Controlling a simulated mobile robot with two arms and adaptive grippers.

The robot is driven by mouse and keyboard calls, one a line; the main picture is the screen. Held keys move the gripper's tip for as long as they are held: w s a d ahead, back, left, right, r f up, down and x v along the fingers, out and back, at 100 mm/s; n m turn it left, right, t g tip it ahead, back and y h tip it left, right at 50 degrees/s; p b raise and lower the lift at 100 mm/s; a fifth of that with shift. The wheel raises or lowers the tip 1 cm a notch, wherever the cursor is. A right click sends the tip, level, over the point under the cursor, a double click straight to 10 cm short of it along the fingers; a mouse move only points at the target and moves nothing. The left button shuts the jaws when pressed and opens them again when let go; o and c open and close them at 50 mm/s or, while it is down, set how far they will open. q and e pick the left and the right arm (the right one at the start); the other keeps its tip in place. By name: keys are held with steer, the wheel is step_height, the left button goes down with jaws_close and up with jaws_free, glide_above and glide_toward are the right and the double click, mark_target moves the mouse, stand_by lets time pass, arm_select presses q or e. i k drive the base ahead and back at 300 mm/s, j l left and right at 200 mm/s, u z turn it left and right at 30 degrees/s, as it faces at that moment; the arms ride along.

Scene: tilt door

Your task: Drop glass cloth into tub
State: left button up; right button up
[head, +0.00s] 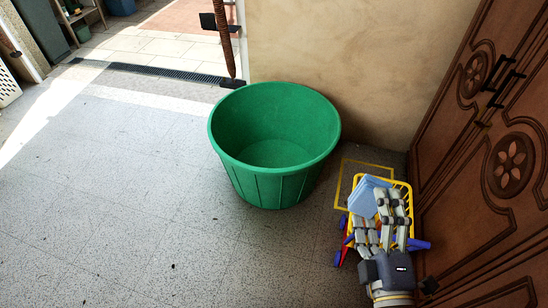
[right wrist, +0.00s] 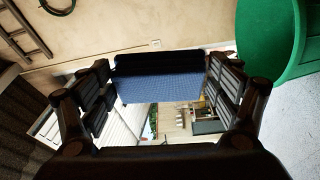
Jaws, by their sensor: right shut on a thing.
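The light blue glass cloth (head: 364,197) is at the lower right of the head view. In the right wrist view the cloth (right wrist: 160,85) spans between the fingers. My right gripper (head: 381,207) is shut on it, over a yellow basket. The green tub (head: 275,190) stands upright on the floor left of the gripper, its visible inside empty. The tub (right wrist: 268,45) also shows at the upper right of the right wrist view. Cloth and tub are apart. My left gripper is not in view.
The yellow basket (head: 405,187), with red and blue parts around it, stands between the tub and a carved brown wooden door (head: 505,150). A beige wall (head: 350,70) rises behind the tub. The grey floor (head: 120,200) left of the tub is clear.

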mark_target(275, 160)
steer(key=i+j, duration=0.25)
steer(key=i, duration=0.25)
steer(key=i+j, duration=0.2)
steer(key=i, duration=0.25)
steer(key=i+j, duration=0.25)
steer(key=i, duration=0.25)
steer(key=i+j, duration=0.2)
steer(key=i, duration=0.25)
